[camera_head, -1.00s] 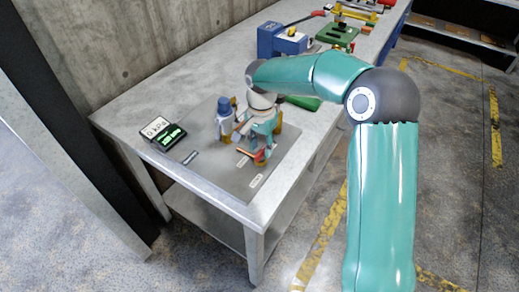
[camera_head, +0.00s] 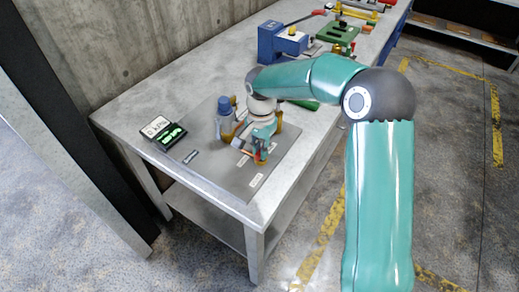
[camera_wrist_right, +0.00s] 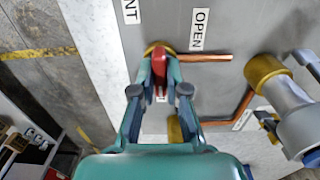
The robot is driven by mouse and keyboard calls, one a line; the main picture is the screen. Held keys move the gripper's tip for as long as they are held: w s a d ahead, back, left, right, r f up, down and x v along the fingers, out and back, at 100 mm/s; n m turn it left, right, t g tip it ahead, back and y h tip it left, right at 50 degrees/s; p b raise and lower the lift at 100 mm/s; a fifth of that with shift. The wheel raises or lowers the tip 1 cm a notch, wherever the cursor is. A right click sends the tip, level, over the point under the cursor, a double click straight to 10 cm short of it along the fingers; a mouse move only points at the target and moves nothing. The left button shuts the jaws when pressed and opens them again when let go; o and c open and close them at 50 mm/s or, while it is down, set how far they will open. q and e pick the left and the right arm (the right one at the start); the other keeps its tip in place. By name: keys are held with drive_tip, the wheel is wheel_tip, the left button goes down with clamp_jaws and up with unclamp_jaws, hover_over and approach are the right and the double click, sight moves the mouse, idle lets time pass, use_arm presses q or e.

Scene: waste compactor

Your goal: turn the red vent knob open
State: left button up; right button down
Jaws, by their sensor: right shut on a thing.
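The red vent knob (camera_wrist_right: 159,66) sits on a brass fitting in the right wrist view, near the "OPEN" label (camera_wrist_right: 198,29). A copper pipe (camera_wrist_right: 205,57) runs right from the fitting, just below that label. My right gripper (camera_wrist_right: 159,76) has its fingers on both sides of the knob and is shut on it. In the head view my right gripper (camera_head: 262,147) is low over the grey panel (camera_head: 215,173); the knob is mostly hidden there by the gripper. My left gripper is not in view.
A blue-capped grey cylinder (camera_head: 225,118) stands beside the gripper, with brass fittings near it. A display with green digits (camera_head: 171,135) lies at the panel's left. A blue machine (camera_head: 281,40) and green device (camera_head: 338,34) stand farther back. The bench's front left is clear.

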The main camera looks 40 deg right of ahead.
drive_tip(key=shift+n, duration=0.3)
drive_tip(key=n, duration=0.8)
drive_tip(key=shift+d+b, duration=0.1)
drive_tip(key=shift+b, duration=0.2)
drive_tip(key=n, duration=0.4)
drive_tip(key=shift+r, duration=0.1)
drive_tip(key=n, duration=0.5)
drive_tip(key=shift+p, duration=0.3)
drive_tip(key=c, duration=1.2)
unclamp_jaws()
